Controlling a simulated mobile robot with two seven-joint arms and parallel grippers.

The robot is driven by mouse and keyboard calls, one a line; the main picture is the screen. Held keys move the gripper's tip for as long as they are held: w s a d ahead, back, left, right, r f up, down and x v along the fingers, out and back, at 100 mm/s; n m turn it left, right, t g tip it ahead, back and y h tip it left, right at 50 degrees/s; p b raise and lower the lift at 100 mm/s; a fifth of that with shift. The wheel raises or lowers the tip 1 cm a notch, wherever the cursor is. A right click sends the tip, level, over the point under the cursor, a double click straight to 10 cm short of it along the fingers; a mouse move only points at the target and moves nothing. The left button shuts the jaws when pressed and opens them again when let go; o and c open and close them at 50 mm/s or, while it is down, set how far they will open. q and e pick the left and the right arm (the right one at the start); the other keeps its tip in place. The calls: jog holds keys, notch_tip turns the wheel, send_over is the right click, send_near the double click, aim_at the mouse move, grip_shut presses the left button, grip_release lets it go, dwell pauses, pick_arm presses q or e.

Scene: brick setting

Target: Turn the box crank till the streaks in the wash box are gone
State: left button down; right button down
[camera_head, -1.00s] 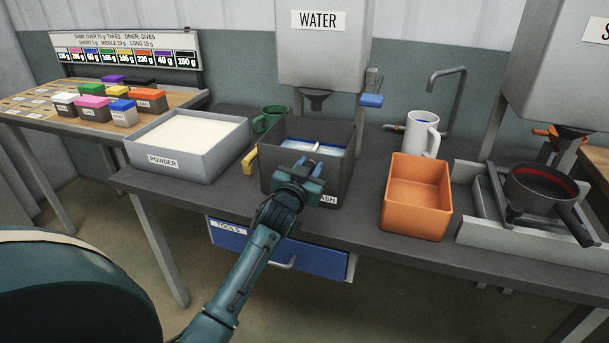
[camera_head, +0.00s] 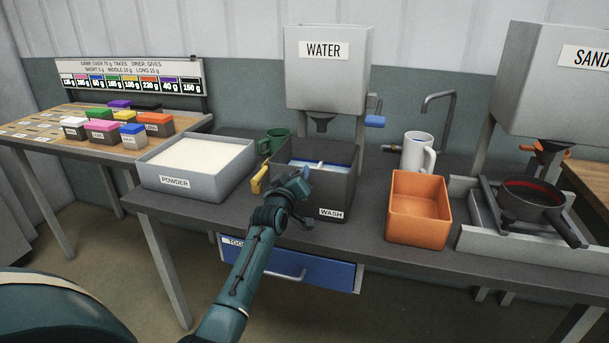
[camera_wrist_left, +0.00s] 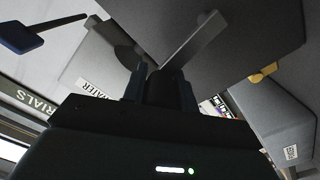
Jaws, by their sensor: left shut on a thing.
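The wash box (camera_head: 338,193) is a dark grey open box labelled WASH on the middle table. Blue liquid (camera_head: 340,171) with a pale bar-like patch shows inside; the near wall and my arm hide part of it, and I cannot make out separate streaks. My left gripper (camera_head: 302,182) is at the box's near wall. In the left wrist view its fingers (camera_wrist_left: 161,88) are shut at the end of a flat grey crank arm (camera_wrist_left: 196,40) beside the dark box wall. The crank's grip is hidden between the fingers. My right gripper is not in view.
A yellow handle (camera_head: 259,179) sticks out at the box's left. The powder tray (camera_head: 215,179) and green mug (camera_head: 276,141) stand left; the orange bin (camera_head: 417,229) and white mug (camera_head: 416,150) stand right. The water hopper (camera_head: 325,80) hangs behind, with a blue lever (camera_head: 374,121).

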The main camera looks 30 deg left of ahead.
pick_arm(q)
jog(key=shift+s+a+f+n, duration=0.1)
jog(key=shift+a+n, duration=0.25)
jog(key=shift+n, duration=0.15)
jog(key=shift+s+a+f+n, duration=0.1)
jog(key=shift+a+n, duration=0.2)
jog(key=shift+n, duration=0.2)
jog(key=a+n, duration=0.1)
jog(key=n, duration=0.1)
jog(key=a+f+n+b, duration=0.1)
jog(key=shift+s+f+n, duration=0.1)
jog(key=shift+s+n, duration=0.1)
jog(key=shift+n, duration=0.2)
jog(key=shift+s+a+f+n+b, duration=0.1)
jog(key=shift+a+f+n+b, duration=0.3)
jog(key=shift+n, duration=0.55)
jog(key=shift+s+a+f+n+b, duration=0.1)
jog(key=shift+a+f+n+b, duration=0.25)
jog(key=shift+n, duration=0.6)
jog(key=shift+f, duration=0.1)
jog(key=c, duration=1.1)
grip_release()
jog(key=shift+a, duration=0.1)
jog(key=p+v, duration=0.1)
jog(key=v, duration=1.2)
jog(key=shift+p, duration=0.35)
